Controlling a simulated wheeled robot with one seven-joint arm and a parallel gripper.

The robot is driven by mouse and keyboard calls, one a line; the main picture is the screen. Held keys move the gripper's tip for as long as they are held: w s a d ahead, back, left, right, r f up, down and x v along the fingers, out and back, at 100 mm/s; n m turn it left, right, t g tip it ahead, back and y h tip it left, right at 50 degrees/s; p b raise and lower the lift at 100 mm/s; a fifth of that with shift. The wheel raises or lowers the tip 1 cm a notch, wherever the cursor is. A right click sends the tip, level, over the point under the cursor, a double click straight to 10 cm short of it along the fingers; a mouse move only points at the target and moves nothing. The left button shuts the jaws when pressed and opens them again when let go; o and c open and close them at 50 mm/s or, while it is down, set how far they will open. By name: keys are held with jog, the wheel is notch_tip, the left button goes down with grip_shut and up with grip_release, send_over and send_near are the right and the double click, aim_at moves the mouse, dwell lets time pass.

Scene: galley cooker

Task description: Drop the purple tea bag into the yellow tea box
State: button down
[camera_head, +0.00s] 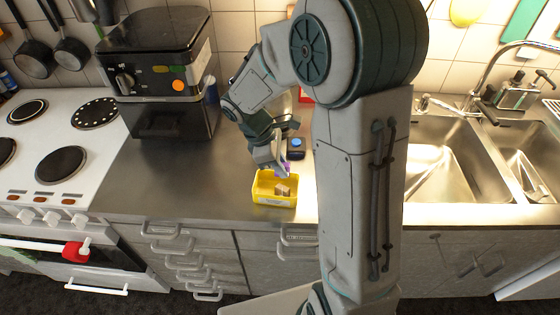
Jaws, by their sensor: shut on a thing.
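The yellow tea box (262,198) stands open on the steel worktop, near its front edge. A small tan and brown piece (282,190) shows inside it. My gripper (280,170) points down just above the back rim of the box. It is shut on the purple tea bag (285,167), of which only a small purple patch shows beside the fingers. The fingers hide the rest of the bag. I cannot tell how far the bag hangs above or inside the box.
A dark blue-topped object (296,148) stands just behind the box. A black coffee machine (160,75) is at the back left, beside a white hob (75,135). A steel sink (455,165) is on the right. The worktop left of the box is clear.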

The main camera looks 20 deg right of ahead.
jog(key=shift+f+b, duration=1.1)
jog(key=shift+f, duration=0.7)
jog(key=shift+r, duration=0.1)
jog(key=c, duration=1.2)
grip_release()
jog(key=v, duration=1.3)
jog(key=shift+w+r, duration=0.2)
jog(key=shift+r, duration=0.15)
jog(key=s+d+m+t+y, duration=0.2)
jog(key=s+m, duration=0.5)
jog(key=s, duration=0.1)
jog(key=s+d+f+m+t+y, duration=0.1)
jog(key=s+d+m+t+y, duration=0.1)
jog(key=s+m, duration=0.5)
jog(key=shift+s+d+f+t, duration=0.3)
jog(key=shift+s+d, duration=0.35)
jog(key=shift+s, duration=0.15)
